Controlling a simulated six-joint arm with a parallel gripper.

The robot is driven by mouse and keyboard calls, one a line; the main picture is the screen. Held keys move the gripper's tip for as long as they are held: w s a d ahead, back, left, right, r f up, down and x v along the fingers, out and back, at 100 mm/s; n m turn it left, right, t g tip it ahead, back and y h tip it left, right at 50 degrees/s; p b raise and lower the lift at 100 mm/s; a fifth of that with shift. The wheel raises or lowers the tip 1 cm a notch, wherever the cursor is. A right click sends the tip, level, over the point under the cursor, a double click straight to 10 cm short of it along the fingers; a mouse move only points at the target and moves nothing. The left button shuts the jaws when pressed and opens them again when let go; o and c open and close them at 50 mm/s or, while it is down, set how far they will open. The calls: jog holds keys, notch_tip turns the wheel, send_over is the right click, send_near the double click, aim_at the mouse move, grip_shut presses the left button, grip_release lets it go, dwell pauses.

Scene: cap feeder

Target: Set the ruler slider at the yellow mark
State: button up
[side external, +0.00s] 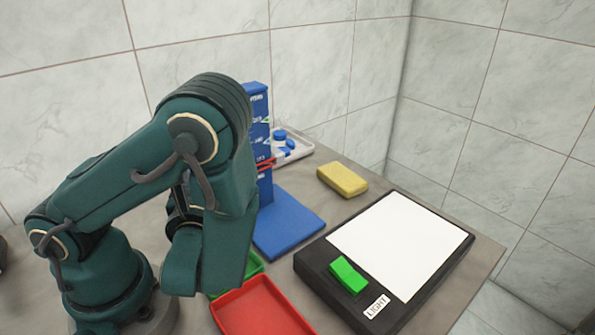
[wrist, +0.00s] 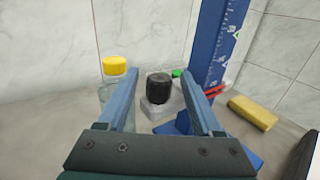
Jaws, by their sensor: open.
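The ruler is a blue upright post with white markings (side external: 257,105) on a flat blue base (side external: 290,224). It also shows right of centre in the wrist view (wrist: 218,35). The slider is a red piece (side external: 265,162) low on the post; in the wrist view it shows as red prongs (wrist: 216,90) beside the right finger. A small yellow-green pointer (side external: 267,120) sits higher on the post; I cannot tell if it is the yellow mark. My gripper (wrist: 160,73) is open and empty, apart from the slider; my arm hides it in the side view.
A yellow-capped jar (wrist: 114,67) and a black-capped jar (wrist: 158,89) stand ahead. A yellow sponge (side external: 342,180), a light box (side external: 440,283) with a green switch (side external: 347,274), a red tray (side external: 262,305) and a white tray (side external: 300,150) surround the ruler.

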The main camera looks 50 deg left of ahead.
jog(key=shift+v, duration=2.45)
